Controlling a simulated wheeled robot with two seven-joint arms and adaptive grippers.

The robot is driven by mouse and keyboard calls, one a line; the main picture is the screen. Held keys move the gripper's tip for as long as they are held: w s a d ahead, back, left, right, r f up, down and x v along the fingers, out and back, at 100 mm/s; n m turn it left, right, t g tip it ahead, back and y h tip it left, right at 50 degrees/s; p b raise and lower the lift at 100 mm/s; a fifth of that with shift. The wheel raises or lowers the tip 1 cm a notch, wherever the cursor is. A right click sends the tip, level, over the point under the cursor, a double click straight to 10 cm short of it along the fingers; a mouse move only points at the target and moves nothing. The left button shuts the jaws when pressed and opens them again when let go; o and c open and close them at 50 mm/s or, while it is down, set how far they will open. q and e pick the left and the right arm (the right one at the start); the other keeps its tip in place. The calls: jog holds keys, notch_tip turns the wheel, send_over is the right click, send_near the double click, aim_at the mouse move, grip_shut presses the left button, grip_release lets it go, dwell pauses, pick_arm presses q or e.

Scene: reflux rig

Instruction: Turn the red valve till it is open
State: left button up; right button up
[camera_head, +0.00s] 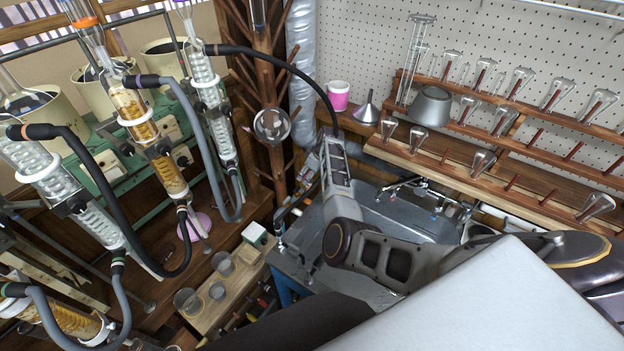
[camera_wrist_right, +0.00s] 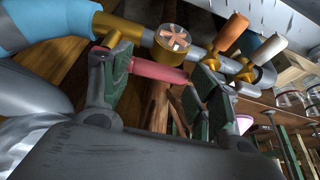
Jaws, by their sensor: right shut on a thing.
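In the right wrist view the red valve's handle (camera_wrist_right: 150,72) is a reddish bar. It reaches from a brass fitting on a grey pipe at the upper left and lies between the two green-padded fingers of my right gripper (camera_wrist_right: 157,88). The gripper is shut on this handle. In the head view my right gripper (camera_head: 320,163) is beside the sink, near the wooden post, and largely hides the valve. I cannot read how far the valve is turned. My left gripper is in neither view.
An orange handle (camera_wrist_right: 232,35) and a blue handle (camera_wrist_right: 268,50) sit on the same pipework, right of the red one. A round brass fitting (camera_wrist_right: 172,42) is close by. Glass condensers (camera_head: 137,105) with hoses stand left. A sink (camera_head: 385,215) lies below my arm.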

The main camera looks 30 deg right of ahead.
jog(key=shift+w+a+r+m+p, duration=0.15)
jog(key=shift+w+m+p, duration=0.1)
jog(key=shift+m+p, duration=0.2)
dwell(0.3)
jog(key=o, duration=1.5)
jog(key=shift+c, duration=0.2)
jog(key=v, duration=1.1)
jog(key=shift+s+r, duration=0.2)
jog(key=shift+r, duration=0.15)
jog(key=shift+a, duration=0.1)
